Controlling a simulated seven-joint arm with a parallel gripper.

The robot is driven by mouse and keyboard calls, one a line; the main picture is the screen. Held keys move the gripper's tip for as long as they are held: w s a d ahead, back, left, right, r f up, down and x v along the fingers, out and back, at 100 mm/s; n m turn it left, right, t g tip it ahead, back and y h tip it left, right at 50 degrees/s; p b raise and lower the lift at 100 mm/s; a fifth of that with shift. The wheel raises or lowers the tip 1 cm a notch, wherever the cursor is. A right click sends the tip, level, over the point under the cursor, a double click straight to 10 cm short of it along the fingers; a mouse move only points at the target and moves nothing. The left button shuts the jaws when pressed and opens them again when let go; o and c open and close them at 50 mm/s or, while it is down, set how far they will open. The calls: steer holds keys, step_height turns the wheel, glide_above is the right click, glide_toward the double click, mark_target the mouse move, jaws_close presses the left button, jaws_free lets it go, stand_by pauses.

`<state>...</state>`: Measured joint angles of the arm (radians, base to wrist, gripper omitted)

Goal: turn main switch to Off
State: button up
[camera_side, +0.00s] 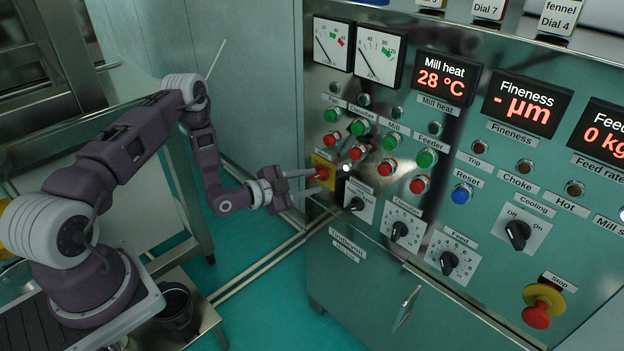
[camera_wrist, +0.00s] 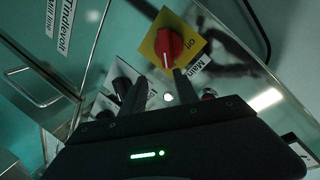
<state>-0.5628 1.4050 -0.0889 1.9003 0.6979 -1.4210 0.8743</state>
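The main switch is a red knob (camera_wrist: 170,47) on a yellow plate (camera_wrist: 195,24), at the left edge of the panel in the side view (camera_side: 323,157). In the wrist view the knob's white mark points down the picture, and an upside-down "Off" label sits to the knob's right. My gripper (camera_side: 317,181) is right in front of the switch. Its two fingers stand apart with nothing seen between them, and they also show in the wrist view (camera_wrist: 157,80). The fingertips are close to the knob; I cannot tell whether either touches it. The fingers partly hide the switch in the side view.
A black rotary knob (camera_side: 355,204) sits just right of and below the switch. Red buttons (camera_side: 357,153) and green buttons are close on the right. A red stop button (camera_side: 537,315) is at the far lower right. Free room lies left of the panel.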

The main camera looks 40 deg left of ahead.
mark_target(314, 177)
steer(key=s+a+f+n+t+y, duration=0.1)
steer(key=s+a+f+t+y, duration=0.2)
steer(key=w, duration=0.6)
steer(key=shift+w+d+r, duration=0.1)
steer(key=shift+w+d, duration=0.1)
steer(key=shift+w, duration=0.1)
jaws_close()
